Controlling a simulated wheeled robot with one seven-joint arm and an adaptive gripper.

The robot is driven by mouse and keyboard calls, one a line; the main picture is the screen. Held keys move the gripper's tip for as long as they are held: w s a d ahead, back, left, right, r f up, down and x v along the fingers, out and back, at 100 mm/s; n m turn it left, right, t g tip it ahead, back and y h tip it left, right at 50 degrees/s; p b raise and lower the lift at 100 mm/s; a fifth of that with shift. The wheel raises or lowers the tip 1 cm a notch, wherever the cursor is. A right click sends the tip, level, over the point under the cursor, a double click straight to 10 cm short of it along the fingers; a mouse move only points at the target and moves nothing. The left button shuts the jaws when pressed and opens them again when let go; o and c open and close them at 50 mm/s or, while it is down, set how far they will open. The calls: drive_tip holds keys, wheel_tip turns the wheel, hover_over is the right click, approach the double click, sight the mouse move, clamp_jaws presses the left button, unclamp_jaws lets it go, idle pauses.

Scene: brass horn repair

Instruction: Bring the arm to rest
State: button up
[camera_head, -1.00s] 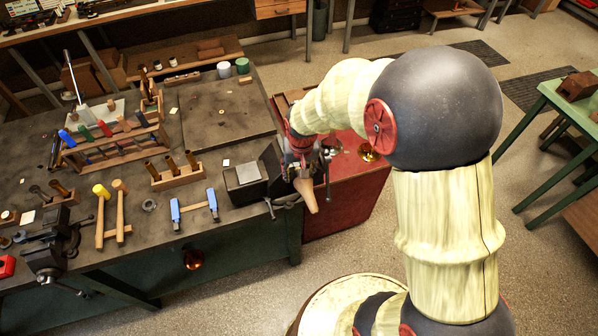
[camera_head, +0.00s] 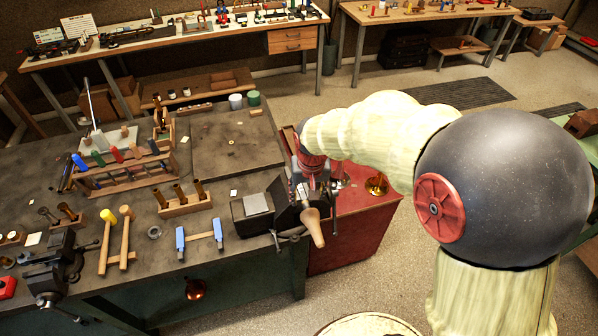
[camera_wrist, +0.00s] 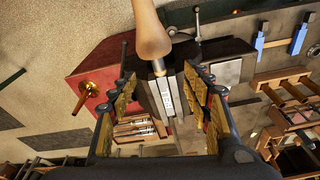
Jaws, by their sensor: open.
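My gripper (camera_head: 318,184) is at the right end of the dark workbench (camera_head: 228,262), beside a dark vise (camera_head: 285,203). In the wrist view, my gripper (camera_wrist: 163,108) is open, with one finger on each side of the picture. Between them show the metal jaws of the vise (camera_wrist: 168,92) and a tool with a wooden handle (camera_wrist: 150,32). The handle also shows in the head view (camera_head: 313,226), sticking out past the bench's front edge. The tool appears to sit in the vise jaws. I cannot tell whether the fingers touch anything.
A red cabinet (camera_head: 352,232) with a brass horn piece (camera_head: 376,185) stands right of the bench. Mallets (camera_head: 116,238), a blue-ended tool (camera_head: 200,236) and wooden tool racks (camera_head: 125,168) lie on the bench. A green table (camera_head: 566,122) is at the right. Open floor lies behind the cabinet.

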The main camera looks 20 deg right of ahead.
drive_tip(key=shift+n+g, duration=0.5)
drive_tip(key=s, duration=0.4)
drive_tip(key=shift+f, duration=0.4)
drive_tip(key=s+r+n+t+b, duration=0.1)
drive_tip(key=s+t+b, duration=0.3)
drive_tip(key=s+b, duration=1.2)
drive_tip(key=shift+s+r+t+b, duration=0.2)
drive_tip(key=shift+r+t+b, duration=0.1)
drive_tip(key=shift+r+b, duration=0.2)
